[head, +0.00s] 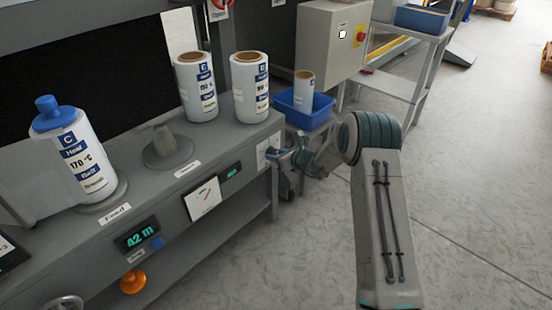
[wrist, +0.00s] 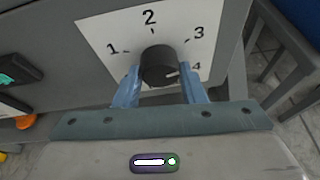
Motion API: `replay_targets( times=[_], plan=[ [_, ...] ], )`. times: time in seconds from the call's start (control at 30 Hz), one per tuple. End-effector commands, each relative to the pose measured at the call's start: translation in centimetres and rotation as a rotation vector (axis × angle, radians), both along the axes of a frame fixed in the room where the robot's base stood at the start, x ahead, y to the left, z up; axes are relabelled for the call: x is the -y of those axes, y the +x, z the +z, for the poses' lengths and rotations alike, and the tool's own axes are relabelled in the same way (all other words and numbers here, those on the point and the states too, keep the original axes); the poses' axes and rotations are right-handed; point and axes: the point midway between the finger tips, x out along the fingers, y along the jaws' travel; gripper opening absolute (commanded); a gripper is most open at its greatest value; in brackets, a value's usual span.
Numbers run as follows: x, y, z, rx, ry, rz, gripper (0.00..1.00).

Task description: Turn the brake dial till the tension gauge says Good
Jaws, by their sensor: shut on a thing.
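The brake dial (wrist: 159,66) is a dark round knob on a white plate (wrist: 98,30) marked 1 to 4 in the wrist view. A short pale mark on its face points to the lower right, roughly toward the 4. My gripper (wrist: 160,88) is shut on the dial, one blue finger on each side. In the head view my gripper (head: 272,157) reaches the plate (head: 263,151) at the bench's right end, and the dial is hidden. A small teal display (head: 231,171), possibly the tension gauge, is on the bench front; its text is too small to read.
Labelled rolls (head: 250,88) stand on the bench top, and roll C (head: 82,158) with a blue cap is at left. A display (head: 137,235) reads 42 m. A blue bin (head: 290,108) holding a roll stands behind my gripper.

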Motion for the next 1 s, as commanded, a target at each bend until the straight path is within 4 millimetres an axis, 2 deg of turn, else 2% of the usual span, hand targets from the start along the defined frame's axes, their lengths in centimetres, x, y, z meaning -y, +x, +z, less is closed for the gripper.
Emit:
replay_targets(
  times=[0.03, 0.2, 0.7, 1.0],
  plan=[
    [0.08, 0.07, -0.61, 0.022, -0.014, -0.003, 0.14],
    [0.03, 0.05, -0.64, 0.087, -0.065, -0.003, 0.14],
    [0.07, 0.04, -0.59, 0.243, -0.188, -0.004, 0.14],
    [0.11, 0.02, -0.10, 0.278, -0.217, -0.005, 0.14]
  ],
)
